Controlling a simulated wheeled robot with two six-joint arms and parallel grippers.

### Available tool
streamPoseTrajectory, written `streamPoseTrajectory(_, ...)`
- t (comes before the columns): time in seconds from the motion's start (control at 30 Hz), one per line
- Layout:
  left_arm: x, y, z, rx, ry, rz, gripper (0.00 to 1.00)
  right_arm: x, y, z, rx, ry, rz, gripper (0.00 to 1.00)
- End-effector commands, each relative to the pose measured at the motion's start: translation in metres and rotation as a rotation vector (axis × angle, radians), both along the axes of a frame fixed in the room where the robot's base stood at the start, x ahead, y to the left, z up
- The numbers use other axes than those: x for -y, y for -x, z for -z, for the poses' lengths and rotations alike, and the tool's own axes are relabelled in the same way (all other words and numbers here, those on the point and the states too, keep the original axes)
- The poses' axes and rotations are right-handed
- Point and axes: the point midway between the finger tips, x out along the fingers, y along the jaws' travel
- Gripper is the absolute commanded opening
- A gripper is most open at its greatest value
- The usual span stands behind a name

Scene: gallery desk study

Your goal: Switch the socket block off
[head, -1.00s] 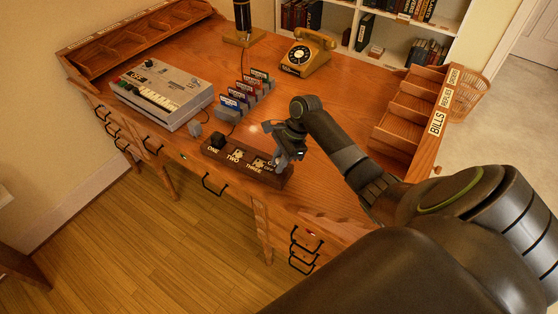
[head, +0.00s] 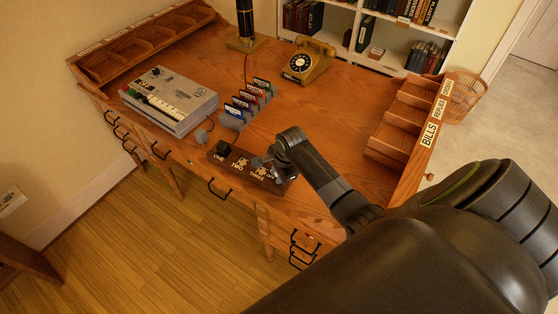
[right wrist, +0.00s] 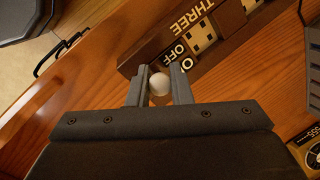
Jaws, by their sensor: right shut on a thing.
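The socket block (head: 229,164) is a long dark wooden block near the desk's front edge, lettered ONE, TWO and THREE. A black plug (head: 224,148) sits at ONE. In the right wrist view, the block (right wrist: 150,55) shows the word THREE, a pale socket plate (right wrist: 203,36) and an OFF label, with another label partly hidden by a finger. My right gripper (right wrist: 160,90) is at the block's right end, its fingers on either side of a round white switch knob (right wrist: 159,84) and shut on it. In the head view the gripper (head: 268,165) hides the knob. My left gripper is not in view.
A grey keyed machine (head: 170,98) stands left of the block, with a row of coloured cards (head: 240,105) behind. A yellow telephone (head: 308,62) and a dark lamp post (head: 245,20) are farther back. A wooden letter rack (head: 405,115) is at the right. The middle desk is clear.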

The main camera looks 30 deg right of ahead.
Motion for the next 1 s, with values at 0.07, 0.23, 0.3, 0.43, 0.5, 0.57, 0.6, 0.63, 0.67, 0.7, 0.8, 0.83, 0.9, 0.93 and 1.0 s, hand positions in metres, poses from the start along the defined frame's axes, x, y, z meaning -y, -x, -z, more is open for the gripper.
streamPoseTrajectory(0.07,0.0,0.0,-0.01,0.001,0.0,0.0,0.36,-0.003,0.001,-0.003,0.018,0.033,0.0,0.0)
streamPoseTrajectory(0.23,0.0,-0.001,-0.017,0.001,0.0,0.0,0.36,-0.005,0.001,-0.001,0.05,0.092,0.0,0.0)
streamPoseTrajectory(0.3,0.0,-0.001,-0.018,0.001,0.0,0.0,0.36,-0.005,0.001,0.0,0.058,0.108,0.0,0.0)
streamPoseTrajectory(0.43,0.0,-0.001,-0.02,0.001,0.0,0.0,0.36,-0.005,0.001,0.001,0.067,0.125,0.0,0.0)
streamPoseTrajectory(0.5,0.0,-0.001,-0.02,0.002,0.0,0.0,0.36,-0.005,0.001,0.001,0.069,0.13,0.001,0.0)
streamPoseTrajectory(0.57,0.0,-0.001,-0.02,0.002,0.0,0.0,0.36,-0.005,0.001,0.002,0.07,0.132,0.0,0.0)
streamPoseTrajectory(0.6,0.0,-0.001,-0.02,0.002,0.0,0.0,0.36,-0.005,0.001,0.002,0.07,0.132,0.0,0.0)
streamPoseTrajectory(0.63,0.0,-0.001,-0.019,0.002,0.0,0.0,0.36,-0.005,0.001,0.002,0.07,0.132,0.0,0.0)
streamPoseTrajectory(0.67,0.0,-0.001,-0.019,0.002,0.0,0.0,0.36,-0.005,0.001,0.002,0.07,0.132,0.0,0.0)
streamPoseTrajectory(0.7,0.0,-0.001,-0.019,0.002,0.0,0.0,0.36,-0.005,0.001,0.002,0.07,0.132,0.0,0.0)
streamPoseTrajectory(0.8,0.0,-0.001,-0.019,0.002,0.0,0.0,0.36,-0.005,0.001,0.002,0.069,0.131,0.001,0.0)
streamPoseTrajectory(0.83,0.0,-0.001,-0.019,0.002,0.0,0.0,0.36,-0.005,0.001,0.002,0.07,0.131,0.001,0.2)
streamPoseTrajectory(0.9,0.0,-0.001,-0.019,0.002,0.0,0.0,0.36,-0.005,0.001,0.002,0.07,0.131,0.001,0.29)
streamPoseTrajectory(0.93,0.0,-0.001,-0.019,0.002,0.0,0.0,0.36,-0.005,0.001,0.002,0.069,0.13,0.001,0.33)
streamPoseTrajectory(1.0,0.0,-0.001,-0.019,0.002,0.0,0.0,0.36,-0.005,0.002,0.002,0.068,0.13,0.001,0.4)
